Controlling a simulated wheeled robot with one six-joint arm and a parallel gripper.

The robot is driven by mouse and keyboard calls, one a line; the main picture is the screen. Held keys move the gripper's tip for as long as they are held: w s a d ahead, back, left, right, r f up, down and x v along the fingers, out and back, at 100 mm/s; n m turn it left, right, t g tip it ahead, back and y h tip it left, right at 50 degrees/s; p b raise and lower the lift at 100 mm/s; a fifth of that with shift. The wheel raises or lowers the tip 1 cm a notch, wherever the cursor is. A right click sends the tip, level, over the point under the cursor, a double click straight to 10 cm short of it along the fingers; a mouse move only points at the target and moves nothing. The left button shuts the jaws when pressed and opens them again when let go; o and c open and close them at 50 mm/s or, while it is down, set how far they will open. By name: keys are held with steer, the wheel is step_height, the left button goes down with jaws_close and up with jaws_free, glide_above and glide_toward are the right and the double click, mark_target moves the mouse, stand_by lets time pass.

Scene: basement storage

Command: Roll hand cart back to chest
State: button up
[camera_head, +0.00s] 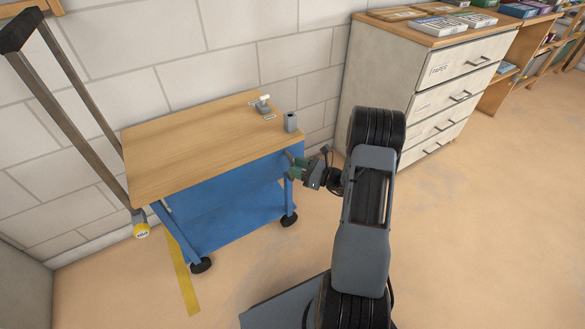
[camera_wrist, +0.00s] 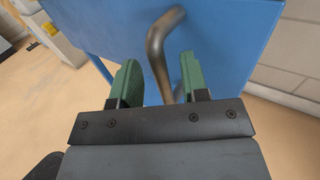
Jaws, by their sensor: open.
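The hand cart (camera_head: 190,160) has a wooden top, a blue body and black wheels, and stands against the block wall. In the wrist view its blue end panel (camera_wrist: 225,35) fills the upper middle. A bent metal handle (camera_wrist: 158,50) on that panel reaches down between the green fingers. My gripper (camera_head: 291,166) is at the cart's right end, and in the wrist view (camera_wrist: 160,85) its fingers are apart on either side of the handle. I cannot tell whether either finger touches it. The white chest of drawers (camera_head: 430,85), labelled PAPER, stands to the right of the cart, with a gap between.
A small grey cup (camera_head: 290,122) and a white-and-grey item (camera_head: 263,106) sit on the cart top. A yellow floor strip (camera_head: 183,280) runs by its left wheel. A dark-topped pole frame leans at left. Floor in front of the chest is clear.

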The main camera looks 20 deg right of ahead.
steer(key=shift+x, duration=1)
jaws_close()
